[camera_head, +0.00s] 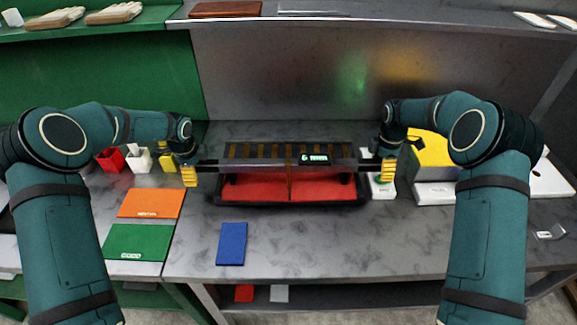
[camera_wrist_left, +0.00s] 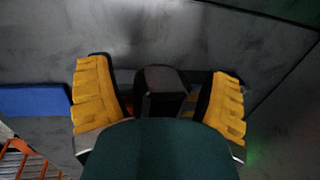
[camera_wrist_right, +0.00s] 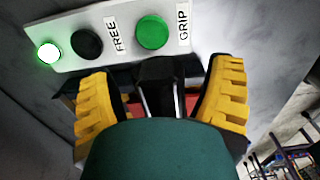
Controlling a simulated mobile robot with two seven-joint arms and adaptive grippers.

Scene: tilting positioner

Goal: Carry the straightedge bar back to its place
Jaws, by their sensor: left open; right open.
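The straightedge bar (camera_head: 345,163), long and grey with dark ends, lies level across the red-lined tray of the positioner (camera_head: 262,187). My left gripper (camera_head: 189,175) is open at the bar's left end, and my right gripper (camera_head: 388,171) is open at its right end. In the left wrist view, a dark block (camera_wrist_left: 163,80) shows between the spread yellow fingers. The right wrist view shows a similar dark block (camera_wrist_right: 156,75) between open fingers. I cannot tell whether any finger touches the bar.
A small lit display (camera_head: 314,158) sits at the bar's middle. A white button box (camera_wrist_right: 125,35) marked FREE and GRIP is beside my right gripper. Orange (camera_head: 151,204), green (camera_head: 137,242) and blue (camera_head: 232,243) mats lie in front. A shelf (camera_head: 360,18) runs along the back; the front right is mostly clear.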

